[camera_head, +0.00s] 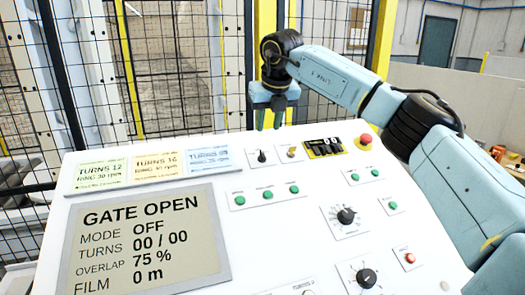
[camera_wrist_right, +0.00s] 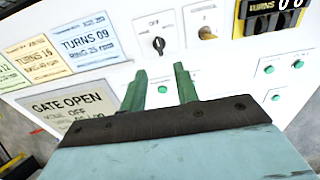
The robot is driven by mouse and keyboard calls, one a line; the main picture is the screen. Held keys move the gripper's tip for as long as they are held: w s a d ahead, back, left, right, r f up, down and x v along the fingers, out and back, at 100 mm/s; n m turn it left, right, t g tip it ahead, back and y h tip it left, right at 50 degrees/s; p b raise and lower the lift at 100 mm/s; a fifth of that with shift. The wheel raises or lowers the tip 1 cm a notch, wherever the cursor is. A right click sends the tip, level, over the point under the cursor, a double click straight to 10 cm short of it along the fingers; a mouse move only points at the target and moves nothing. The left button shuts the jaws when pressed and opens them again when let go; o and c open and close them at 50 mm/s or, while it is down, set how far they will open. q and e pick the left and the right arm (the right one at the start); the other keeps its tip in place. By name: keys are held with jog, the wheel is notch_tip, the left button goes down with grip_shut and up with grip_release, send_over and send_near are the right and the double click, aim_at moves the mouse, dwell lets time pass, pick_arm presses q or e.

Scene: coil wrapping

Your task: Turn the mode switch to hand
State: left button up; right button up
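The white control panel (camera_head: 310,250) fills the lower part of the head view. A small black selector knob (camera_head: 261,156) sits at its upper middle, and it also shows in the right wrist view (camera_wrist_right: 158,45). A brass key-type switch (camera_head: 291,152) is just right of it, and also shows in the wrist view (camera_wrist_right: 206,33). The display (camera_head: 145,240) reads GATE OPEN, MODE OFF. My right gripper (camera_head: 270,118) is above the knob, fingers apart and empty. In the wrist view its two green fingers (camera_wrist_right: 160,72) point toward the knob without touching. My left gripper is out of view.
A yellow-framed turns counter (camera_head: 325,147) and a red emergency button (camera_head: 365,140) are right of the switches. Green buttons (camera_head: 268,197) and larger black knobs (camera_head: 346,216) lie below. A mesh fence (camera_head: 180,70) stands behind the panel.

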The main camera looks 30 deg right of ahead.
aim_at(263, 153)
jog(key=p+x, duration=0.1)
jog(key=x, duration=0.9)
jog(key=shift+w+f, duration=0.25)
jog(key=shift+f, duration=0.05)
grip_shut()
